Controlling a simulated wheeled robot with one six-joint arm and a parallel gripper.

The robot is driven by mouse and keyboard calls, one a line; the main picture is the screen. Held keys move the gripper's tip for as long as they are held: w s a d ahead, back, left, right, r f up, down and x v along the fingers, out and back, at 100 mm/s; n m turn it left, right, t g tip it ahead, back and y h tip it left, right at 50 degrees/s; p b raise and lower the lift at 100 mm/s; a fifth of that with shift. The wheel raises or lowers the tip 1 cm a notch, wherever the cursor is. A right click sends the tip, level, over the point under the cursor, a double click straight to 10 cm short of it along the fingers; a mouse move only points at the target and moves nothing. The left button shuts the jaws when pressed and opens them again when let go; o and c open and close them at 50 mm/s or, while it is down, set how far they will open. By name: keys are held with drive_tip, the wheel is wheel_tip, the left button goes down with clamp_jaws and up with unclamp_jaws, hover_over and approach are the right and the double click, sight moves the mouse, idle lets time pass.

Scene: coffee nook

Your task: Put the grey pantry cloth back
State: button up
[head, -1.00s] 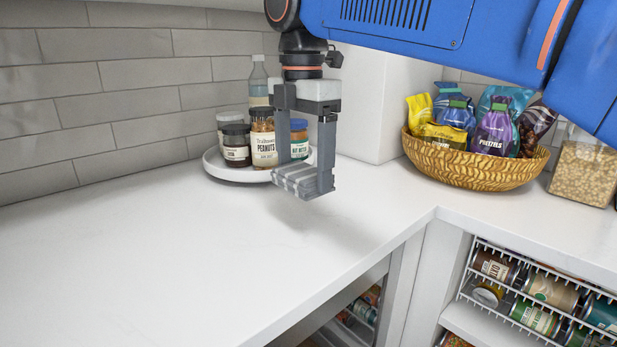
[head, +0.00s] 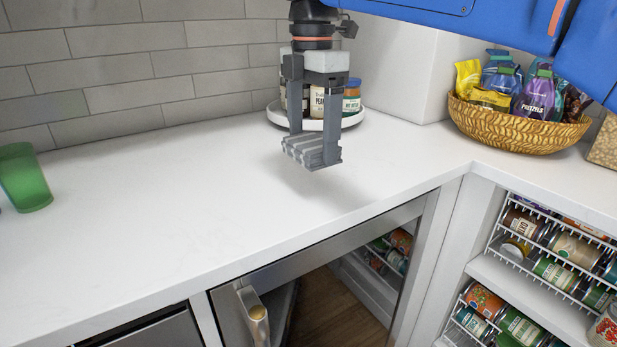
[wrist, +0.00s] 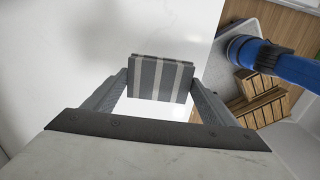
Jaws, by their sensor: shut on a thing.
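The grey pantry cloth (head: 306,149) is a small folded bundle with pale stripes. My gripper (head: 316,140) is shut on it, with one finger on each side, and holds it above the white counter (head: 150,190). A soft shadow lies on the counter under it. In the wrist view the striped cloth (wrist: 160,79) sits between the two fingertips of my gripper (wrist: 160,85).
A round white tray (head: 352,119) with jars stands behind my gripper. A wicker basket (head: 520,130) of snack bags is at the right. A green cup (head: 24,178) stands at far left. Cans fill racks (head: 545,250) below.

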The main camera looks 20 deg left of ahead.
sight(312, 142)
drive_tip(key=shift+f, duration=3.25)
drive_tip(key=shift+f, duration=0.15)
drive_tip(key=o, duration=1)
wheel_tip(312, 142, up, 12)
drive_tip(key=shift+r, duration=0.2)
